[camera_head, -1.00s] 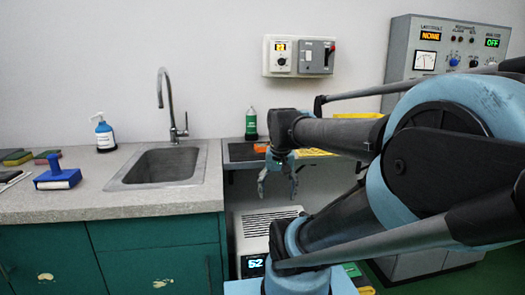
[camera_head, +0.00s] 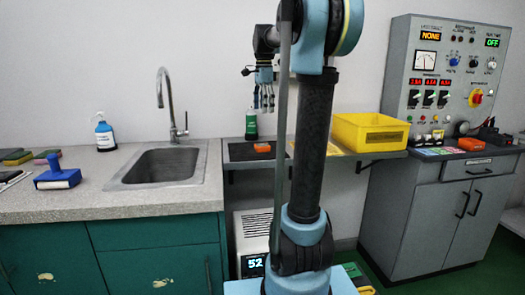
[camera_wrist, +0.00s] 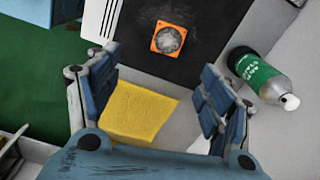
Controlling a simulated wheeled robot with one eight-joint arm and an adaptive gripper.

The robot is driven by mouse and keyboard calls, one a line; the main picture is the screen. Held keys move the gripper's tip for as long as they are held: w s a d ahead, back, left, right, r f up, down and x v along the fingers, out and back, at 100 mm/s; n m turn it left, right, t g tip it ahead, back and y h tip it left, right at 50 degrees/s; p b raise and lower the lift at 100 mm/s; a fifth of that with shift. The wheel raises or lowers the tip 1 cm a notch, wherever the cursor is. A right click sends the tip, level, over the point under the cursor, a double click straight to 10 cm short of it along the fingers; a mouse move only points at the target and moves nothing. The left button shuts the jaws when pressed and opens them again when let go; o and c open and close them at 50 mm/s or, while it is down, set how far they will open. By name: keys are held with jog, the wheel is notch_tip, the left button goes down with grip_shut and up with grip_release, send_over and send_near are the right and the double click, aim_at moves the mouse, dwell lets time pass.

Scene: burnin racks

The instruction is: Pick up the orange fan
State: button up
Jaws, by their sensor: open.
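The orange fan (camera_wrist: 168,38) is a small square orange frame with a grey round middle. It lies on a dark mat (camera_wrist: 139,53) in the wrist view. In the head view the fan (camera_head: 262,147) shows as a small orange block on the shelf, left of my upright arm. My gripper (camera_head: 263,108) hangs above the shelf, fingers down. In the wrist view my gripper (camera_wrist: 160,95) has its blue fingers wide apart with nothing between them, and the fan is beyond the fingertips, apart from them.
A green bottle (camera_head: 251,124) stands behind the fan; it also shows in the wrist view (camera_wrist: 262,77), right of the fan. A yellow bin (camera_head: 370,133) stands on the shelf to the right. A sink (camera_head: 160,166) is at left. A control panel (camera_head: 452,75) is at right.

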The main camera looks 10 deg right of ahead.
jog(key=w, duration=0.2)
send_near(262, 145)
jog(key=shift+m, duration=0.4)
notch_tip(262, 145, down, 9)
jog(key=shift+w+f, duration=0.1)
jog(key=shift+w, duration=0.05)
dwell(0.3)
jog(key=c, duration=1.1)
